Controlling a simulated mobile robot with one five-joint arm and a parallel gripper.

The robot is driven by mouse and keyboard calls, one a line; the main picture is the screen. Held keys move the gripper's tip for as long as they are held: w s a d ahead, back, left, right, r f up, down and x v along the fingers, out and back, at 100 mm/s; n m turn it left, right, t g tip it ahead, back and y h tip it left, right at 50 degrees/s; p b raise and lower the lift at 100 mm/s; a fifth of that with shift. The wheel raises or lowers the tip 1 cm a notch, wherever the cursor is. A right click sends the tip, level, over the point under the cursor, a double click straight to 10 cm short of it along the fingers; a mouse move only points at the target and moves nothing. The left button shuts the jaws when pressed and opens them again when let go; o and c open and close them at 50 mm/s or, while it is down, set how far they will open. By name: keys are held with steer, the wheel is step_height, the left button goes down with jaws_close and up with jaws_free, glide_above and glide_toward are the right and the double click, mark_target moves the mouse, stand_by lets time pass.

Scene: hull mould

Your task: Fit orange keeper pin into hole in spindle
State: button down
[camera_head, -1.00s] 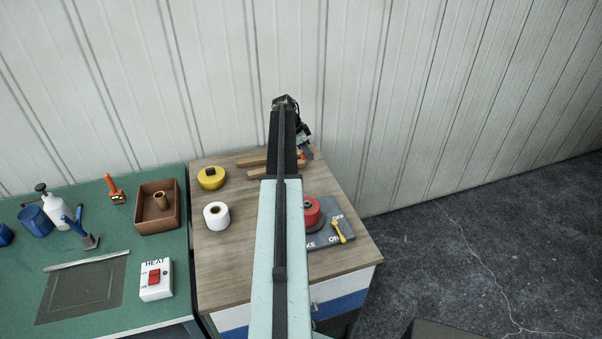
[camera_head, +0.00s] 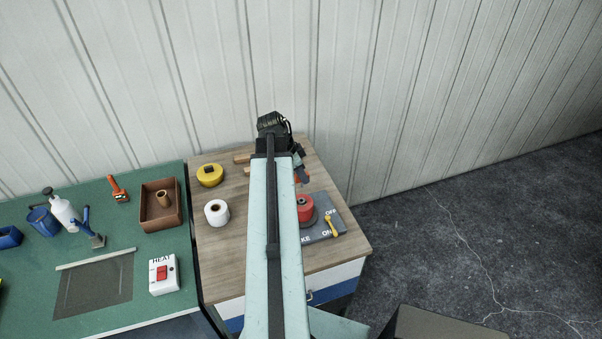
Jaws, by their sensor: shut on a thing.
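My gripper (camera_head: 300,166) is beyond the far end of my arm, over the back right of the wooden bench top. It is small in view and partly hidden by the arm. It is shut on the orange keeper pin (camera_head: 303,179), of which only a small orange piece shows below the jaws. A red reel (camera_head: 306,204) sits on a grey brake plate (camera_head: 324,231), nearer to me than the gripper. My arm covers its left side. The spindle and its hole cannot be made out. The pin appears apart from the reel.
A yellow lever (camera_head: 331,226) lies on the plate beside OFF and ON marks. A white roll (camera_head: 217,212), a yellow round tool (camera_head: 210,175) and wooden bars (camera_head: 242,159) are on the bench (camera_head: 230,262). A ribbed wall (camera_head: 390,110) stands close behind. A green table (camera_head: 125,262) with tools is at left.

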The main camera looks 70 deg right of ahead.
mark_target(302, 186)
steer(key=shift+f, duration=0.15)
step_height(302, 186, down, 6)
steer(key=b, duration=0.6)
steer(key=shift+r, duration=0.2)
steer(key=shift+f+b, duration=2.05)
steer(key=shift+f, duration=0.05)
stand_by(0.6)
steer(key=c, duration=1.2)
jaws_free()
steer(key=shift+r, duration=0.1)
steer(key=p+v, duration=0.7)
steer(key=shift+r, duration=0.25)
steer(key=shift+w+a, duration=0.1)
steer(key=shift+w, duration=0.05)
